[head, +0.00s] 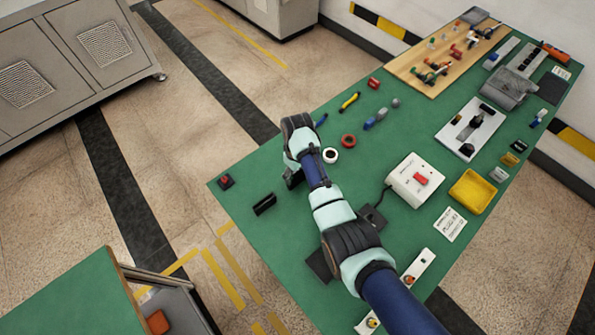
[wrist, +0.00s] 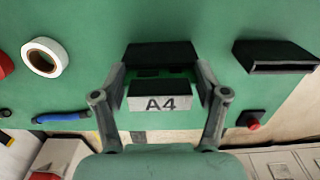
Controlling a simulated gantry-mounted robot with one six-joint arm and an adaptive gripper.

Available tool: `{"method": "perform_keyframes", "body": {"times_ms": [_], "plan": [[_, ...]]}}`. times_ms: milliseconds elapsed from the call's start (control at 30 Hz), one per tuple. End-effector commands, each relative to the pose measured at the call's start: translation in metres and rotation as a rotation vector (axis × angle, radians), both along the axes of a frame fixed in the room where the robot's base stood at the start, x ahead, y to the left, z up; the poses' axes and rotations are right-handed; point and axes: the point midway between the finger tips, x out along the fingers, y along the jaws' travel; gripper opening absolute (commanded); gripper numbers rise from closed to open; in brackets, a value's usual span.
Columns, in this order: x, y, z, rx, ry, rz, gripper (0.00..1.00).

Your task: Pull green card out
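In the wrist view, a card with a white front edge marked "A4" (wrist: 160,103) and green parts sits at a black holder (wrist: 160,54). My gripper (wrist: 160,82) has its two fingers spread, one on each side of the card. Narrow gaps seem to show between the fingers and the card, and I see no clear grip. In the head view, my wrist covers the card, and only a dark part of my gripper or the holder (head: 293,178) shows beside it.
A second black holder (head: 265,203) stands nearby, also in the wrist view (wrist: 275,57). A red button (head: 225,181) is near the table corner. A white tape roll (head: 330,155), red ring (head: 348,141) and blue tool (head: 321,120) lie close by. A white box (head: 414,178) stands farther right.

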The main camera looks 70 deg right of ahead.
Motion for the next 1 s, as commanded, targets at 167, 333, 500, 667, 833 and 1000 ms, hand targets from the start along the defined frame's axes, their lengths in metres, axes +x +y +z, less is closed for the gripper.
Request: {"method": "perform_keyframes", "body": {"times_ms": [167,333,500,667,833,1000], "plan": [[0.0,0.0,0.0,0.0,0.0,0.0,0.6],[0.0,0.0,0.0,0.0,0.0,0.0,0.32],[0.0,0.0,0.001,0.0,0.0,0.0,0.28],[0.0,0.0,0.006,0.0,0.0,0.0,0.27],[0.0,0.0,0.011,0.0,0.0,0.0,0.27],[0.0,0.0,0.016,0.0,0.0,0.0,0.27]]}}
